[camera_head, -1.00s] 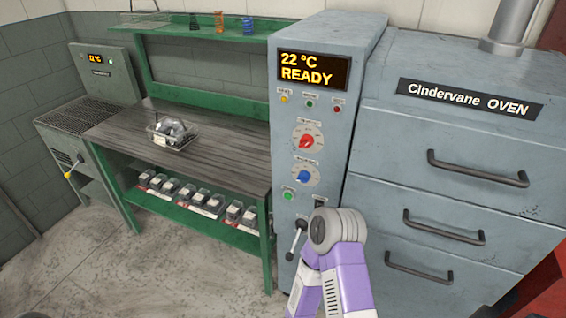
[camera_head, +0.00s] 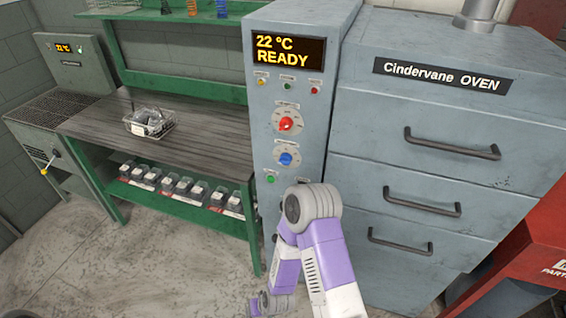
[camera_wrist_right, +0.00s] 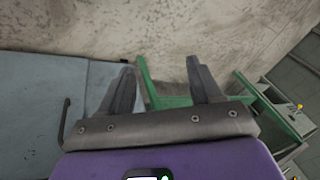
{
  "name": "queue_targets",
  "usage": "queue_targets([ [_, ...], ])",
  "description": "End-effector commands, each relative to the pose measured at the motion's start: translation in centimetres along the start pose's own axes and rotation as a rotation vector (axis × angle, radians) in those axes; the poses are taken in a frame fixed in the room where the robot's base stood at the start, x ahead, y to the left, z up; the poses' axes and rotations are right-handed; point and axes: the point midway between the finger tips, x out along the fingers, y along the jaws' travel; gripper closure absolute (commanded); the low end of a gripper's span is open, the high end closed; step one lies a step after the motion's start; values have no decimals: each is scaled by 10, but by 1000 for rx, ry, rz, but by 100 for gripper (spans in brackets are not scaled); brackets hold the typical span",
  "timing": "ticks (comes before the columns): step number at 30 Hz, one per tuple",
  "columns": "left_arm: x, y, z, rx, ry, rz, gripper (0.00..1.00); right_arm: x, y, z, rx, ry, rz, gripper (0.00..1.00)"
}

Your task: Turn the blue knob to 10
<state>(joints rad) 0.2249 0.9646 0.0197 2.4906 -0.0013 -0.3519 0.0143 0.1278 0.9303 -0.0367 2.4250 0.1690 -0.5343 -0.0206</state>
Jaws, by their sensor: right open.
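The blue knob (camera_head: 286,159) sits on a pale round dial on the front of the grey control panel (camera_head: 312,110), below a red knob (camera_head: 285,124). Its setting is too small to read. The panel display (camera_head: 287,51) reads 22 °C READY. My right arm, purple and grey, stands in front of the panel's lower part, below the blue knob and apart from it. In the right wrist view my right gripper (camera_wrist_right: 160,85) is open and empty, its two dark fingers spread apart. My left gripper is in neither view.
The oven (camera_head: 430,120) with several handled drawers stands right of the panel. A workbench (camera_head: 190,140) with a basket (camera_head: 150,121) of dark items is at left. A red cabinet (camera_head: 520,255) is at lower right. The concrete floor (camera_head: 150,260) at lower left is clear.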

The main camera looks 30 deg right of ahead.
Motion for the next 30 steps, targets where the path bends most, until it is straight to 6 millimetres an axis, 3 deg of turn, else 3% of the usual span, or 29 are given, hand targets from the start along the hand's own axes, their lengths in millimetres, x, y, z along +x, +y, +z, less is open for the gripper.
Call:
queue_targets([
  [1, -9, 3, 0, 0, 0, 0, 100, -13, -2, -48, 15, 156, 44, 36],
  [3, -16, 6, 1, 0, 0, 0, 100, -38, -2, -116, 51, 394, 119, 36],
  [5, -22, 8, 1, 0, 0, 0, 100, -72, -1, -170, 86, 600, 188, 36],
  [6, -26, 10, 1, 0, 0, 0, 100, -98, -1, -201, 113, 732, 235, 36],
  [9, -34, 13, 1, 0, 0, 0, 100, -170, -2, -258, 186, 1023, 346, 36],
  [13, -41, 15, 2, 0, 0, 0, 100, -249, -3, -291, 281, 1285, 467, 36],
  [15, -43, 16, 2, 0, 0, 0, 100, -276, -3, -296, 321, 1369, 515, 36],
  [17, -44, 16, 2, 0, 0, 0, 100, -291, -4, -298, 343, 1413, 543, 36],
  [20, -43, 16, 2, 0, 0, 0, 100, -302, 0, -301, 363, 1447, 567, 36],
  [30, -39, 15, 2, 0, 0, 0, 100, -299, 28, -341, 364, 1448, 569, 36],
])
